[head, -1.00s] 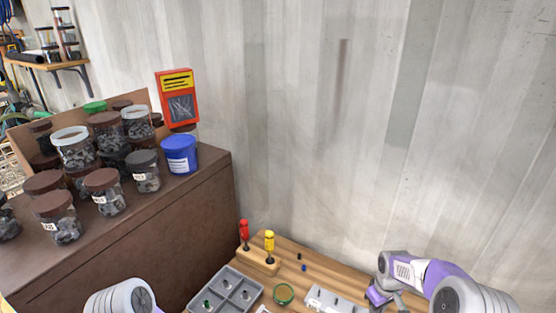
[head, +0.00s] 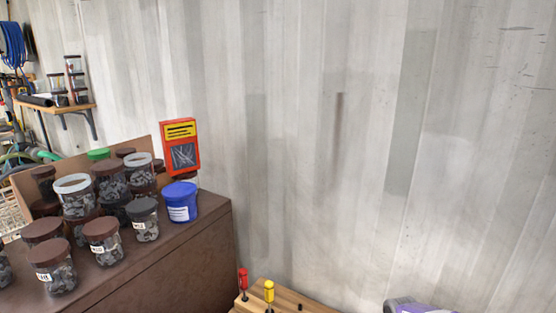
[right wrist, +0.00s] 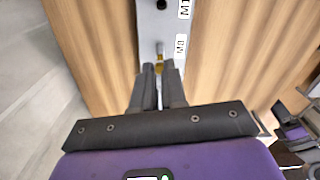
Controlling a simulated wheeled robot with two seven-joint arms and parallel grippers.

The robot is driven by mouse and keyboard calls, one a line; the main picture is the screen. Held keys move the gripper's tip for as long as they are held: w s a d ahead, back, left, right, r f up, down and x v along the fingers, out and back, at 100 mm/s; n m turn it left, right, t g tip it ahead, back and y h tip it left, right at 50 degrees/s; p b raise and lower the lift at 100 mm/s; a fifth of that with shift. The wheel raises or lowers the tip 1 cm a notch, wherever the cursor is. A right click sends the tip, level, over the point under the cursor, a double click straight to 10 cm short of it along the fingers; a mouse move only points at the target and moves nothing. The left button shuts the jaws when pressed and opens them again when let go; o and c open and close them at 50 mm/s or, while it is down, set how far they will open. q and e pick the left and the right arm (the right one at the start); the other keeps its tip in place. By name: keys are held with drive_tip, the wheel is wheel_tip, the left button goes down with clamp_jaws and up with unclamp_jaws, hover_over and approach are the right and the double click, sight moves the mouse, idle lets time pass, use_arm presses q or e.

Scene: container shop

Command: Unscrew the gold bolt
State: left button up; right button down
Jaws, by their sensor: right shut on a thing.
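In the right wrist view, the gold bolt (right wrist: 160,52) shows at the tips of my right gripper (right wrist: 160,72), over a grey metal plate (right wrist: 151,28) with white labels. The right gripper is shut on the bolt; its fingers hide part of it. I cannot tell how far the bolt sits in the plate. In the head view only a bit of my right arm shows at the bottom right edge, and the bolt and plate are out of view. My left gripper is not in view.
A wooden bench (right wrist: 222,60) lies around the plate. The head view shows red (head: 243,280) and yellow (head: 269,291) screwdrivers upright at the bench's back, a brown cabinet (head: 185,255) with several jars, a blue tub (head: 180,204), and a bare corrugated wall (head: 300,130).

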drive_tip(key=shift+r+p, duration=1.15)
drive_tip(key=shift+r, duration=0.65)
